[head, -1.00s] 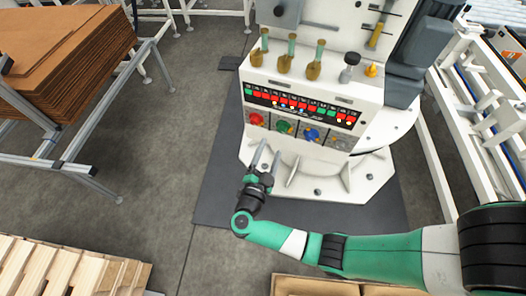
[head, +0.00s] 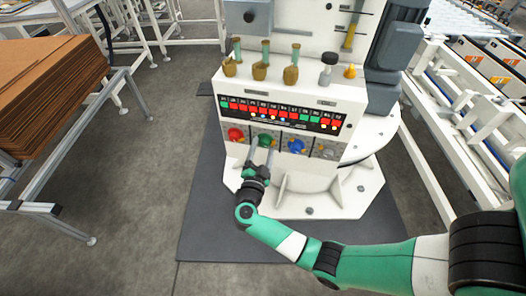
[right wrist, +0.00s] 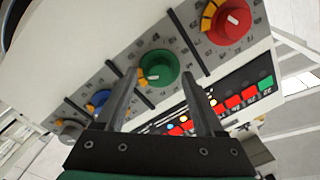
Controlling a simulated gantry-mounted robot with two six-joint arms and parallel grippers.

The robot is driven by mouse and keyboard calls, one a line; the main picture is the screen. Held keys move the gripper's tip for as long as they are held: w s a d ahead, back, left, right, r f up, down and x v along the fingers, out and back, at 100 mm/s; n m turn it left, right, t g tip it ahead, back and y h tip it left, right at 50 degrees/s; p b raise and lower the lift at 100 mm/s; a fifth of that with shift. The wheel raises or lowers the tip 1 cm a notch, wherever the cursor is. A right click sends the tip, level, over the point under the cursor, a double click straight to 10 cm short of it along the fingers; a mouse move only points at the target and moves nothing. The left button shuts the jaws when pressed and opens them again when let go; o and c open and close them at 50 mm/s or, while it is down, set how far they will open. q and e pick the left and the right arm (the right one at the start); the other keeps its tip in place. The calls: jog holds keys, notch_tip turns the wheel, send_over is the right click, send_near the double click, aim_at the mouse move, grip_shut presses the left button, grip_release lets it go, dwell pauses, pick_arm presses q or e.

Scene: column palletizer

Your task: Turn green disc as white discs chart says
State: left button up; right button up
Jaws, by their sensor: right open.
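The green disc (head: 265,140) is a knob on the front panel of the white machine, between a red disc (head: 236,134) and a blue disc (head: 296,146). In the right wrist view the green disc (right wrist: 158,68) has a pale pointer mark and a yellow arc beside it. The chart strip (head: 283,113) above the discs shows red and green cells with small lights below. My right gripper (head: 260,154) is open and empty, its fingers just below the green disc. In the right wrist view its fingertips (right wrist: 158,78) lie either side of the green disc; contact cannot be told. My left gripper is not in view.
A grey disc (head: 326,152) sits at the panel's right end. Several tan-handled levers (head: 261,72) and a yellow knob (head: 350,71) stand on the ledge above. Stacked brown cardboard (head: 45,85) is at left, and a conveyor frame (head: 450,120) at right.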

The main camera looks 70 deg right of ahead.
jog(key=shift+w+d, duration=0.1)
jog(key=shift+d, duration=0.35)
grip_shut()
